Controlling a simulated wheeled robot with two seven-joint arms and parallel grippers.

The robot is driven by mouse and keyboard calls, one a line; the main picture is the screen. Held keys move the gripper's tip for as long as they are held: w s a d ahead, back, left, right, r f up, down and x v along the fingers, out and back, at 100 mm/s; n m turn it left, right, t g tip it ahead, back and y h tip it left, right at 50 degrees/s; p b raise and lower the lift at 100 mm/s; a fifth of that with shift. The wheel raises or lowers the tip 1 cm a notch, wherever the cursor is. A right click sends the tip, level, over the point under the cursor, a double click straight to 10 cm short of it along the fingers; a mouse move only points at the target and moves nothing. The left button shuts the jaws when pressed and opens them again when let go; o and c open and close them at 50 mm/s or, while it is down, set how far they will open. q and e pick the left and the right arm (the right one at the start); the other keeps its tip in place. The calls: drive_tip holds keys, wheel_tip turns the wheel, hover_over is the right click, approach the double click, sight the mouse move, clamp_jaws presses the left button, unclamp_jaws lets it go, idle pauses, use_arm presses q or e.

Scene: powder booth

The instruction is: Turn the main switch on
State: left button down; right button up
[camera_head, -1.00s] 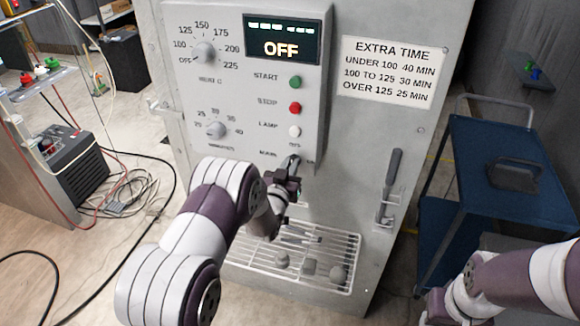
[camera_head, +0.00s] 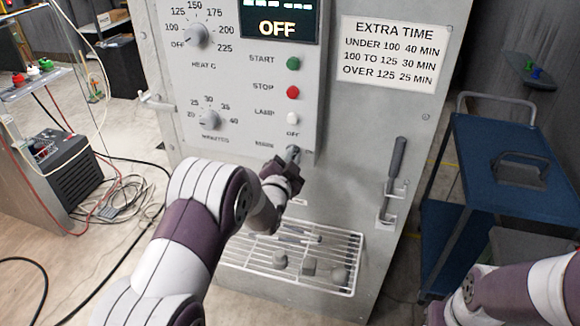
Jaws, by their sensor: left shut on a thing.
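The main switch (camera_head: 292,151) is a small grey knob at the lower right of the control panel, beside the MAIN label and under an OFF mark. My left gripper (camera_head: 291,161) is shut on the main switch from below. Its fingers and wrist hide the switch's lower part and any mark below it. The display (camera_head: 278,27) at the top of the panel reads OFF. My right arm enters at the lower right, away from the panel, and its gripper is out of the picture.
Above the switch are the white lamp button (camera_head: 292,118), red stop button (camera_head: 293,92) and green start button (camera_head: 293,63). A grey-handled tool (camera_head: 397,160) hangs to the right. A wire rack (camera_head: 335,276) projects below. A blue cart (camera_head: 512,190) stands at right.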

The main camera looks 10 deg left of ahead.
use_arm(q)
drive_tip(key=shift+d+f+m+b, duration=0.1)
drive_tip(key=shift+f+m+b, duration=0.1)
drive_tip(key=shift+m+b, duration=1.3)
drive_tip(key=shift+d+f+m+b, duration=0.1)
drive_tip(key=shift+f+m+b, duration=0.1)
drive_tip(key=shift+m+b, duration=1.35)
drive_tip(key=shift+d+f+m+b, duration=0.1)
drive_tip(key=shift+f+m+b, duration=0.1)
drive_tip(key=shift+m+b, duration=1.3)
drive_tip(key=shift+m, duration=0.35)
drive_tip(key=shift+p, duration=0.3)
drive_tip(key=c, duration=1.2)
unclamp_jaws()
drive_tip(key=shift+o, duration=0.2)
drive_tip(key=s+b, duration=0.1)
drive_tip(key=s, duration=1.1)
drive_tip(key=shift+s+a+b, duration=0.3)
drive_tip(key=shift+s+b, duration=0.05)
drive_tip(key=shift+b, duration=0.05)
